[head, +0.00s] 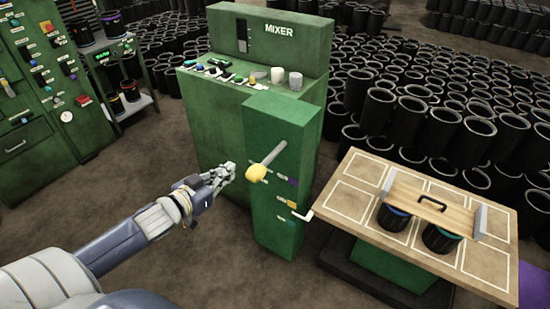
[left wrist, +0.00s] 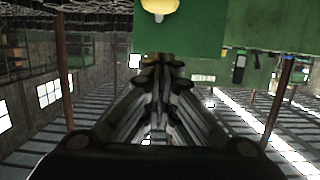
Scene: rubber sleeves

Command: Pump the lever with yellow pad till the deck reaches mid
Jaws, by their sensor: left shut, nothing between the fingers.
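The lever (head: 273,156) sticks out from the green cabinet's narrow front block and ends in a yellow pad (head: 256,173). The pad also shows at the top of the left wrist view (left wrist: 160,7). My left gripper (head: 231,170) is shut and empty, just left of the pad and apart from it in the head view. The deck (head: 338,203) is a wooden top with white outlined squares. Its white pointer (head: 303,216) is beside the block's coloured marks, between the yellow mark (head: 292,203) and the lowest, bluish one (head: 290,221). A purple mark (head: 292,182) is higher. My right gripper is out of view.
On the deck are two black sleeves (head: 394,218) under a wooden bar with a black handle (head: 431,203). The mixer cabinet (head: 225,130) stands behind the lever block. Many black sleeves fill the floor behind. Green control panels (head: 40,90) stand at left.

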